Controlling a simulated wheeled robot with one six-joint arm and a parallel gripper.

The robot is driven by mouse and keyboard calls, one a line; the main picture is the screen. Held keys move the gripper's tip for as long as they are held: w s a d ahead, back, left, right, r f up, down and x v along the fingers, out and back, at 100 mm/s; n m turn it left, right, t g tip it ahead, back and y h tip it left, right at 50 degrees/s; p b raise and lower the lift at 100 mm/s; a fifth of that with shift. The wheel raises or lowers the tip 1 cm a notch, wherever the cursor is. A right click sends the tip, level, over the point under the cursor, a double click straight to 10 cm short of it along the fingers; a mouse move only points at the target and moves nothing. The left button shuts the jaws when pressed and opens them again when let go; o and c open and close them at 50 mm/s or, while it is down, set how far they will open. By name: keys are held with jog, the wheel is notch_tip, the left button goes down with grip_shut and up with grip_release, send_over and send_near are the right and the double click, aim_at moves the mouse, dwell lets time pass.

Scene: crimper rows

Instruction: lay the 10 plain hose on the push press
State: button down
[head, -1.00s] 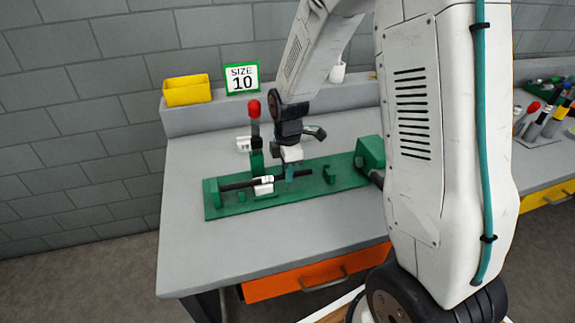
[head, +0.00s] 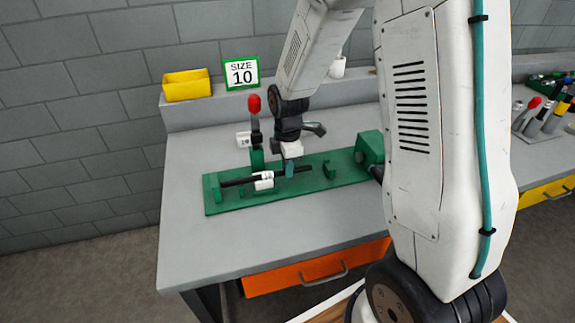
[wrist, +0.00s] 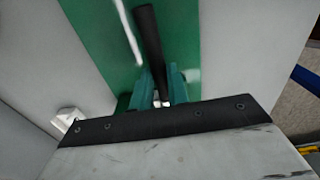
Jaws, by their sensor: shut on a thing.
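The plain hose (head: 238,182) is a black tube with a white tag (head: 263,181) round it. It lies lengthwise over the left half of the green push press (head: 348,178). My gripper (head: 290,170) is shut on the hose near its right part, just above the press bed. In the wrist view the hose (wrist: 148,40) runs away from between the teal fingertips (wrist: 163,88). Whether the hose touches the press's supports I cannot tell. The press has a lever with a red knob (head: 254,103) and a green block (head: 370,147) at its right end.
A white cup (head: 337,67) is behind my arm. The grey bench top (head: 200,260) is clear in front of the press. A rack of tools (head: 540,122) stands on another bench at right.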

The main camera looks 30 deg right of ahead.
jog(key=shift+f, duration=0.3)
jog(key=c, duration=1.3)
grip_release()
notch_tip(320, 180, up, 8)
jog(key=shift+f, duration=0.1)
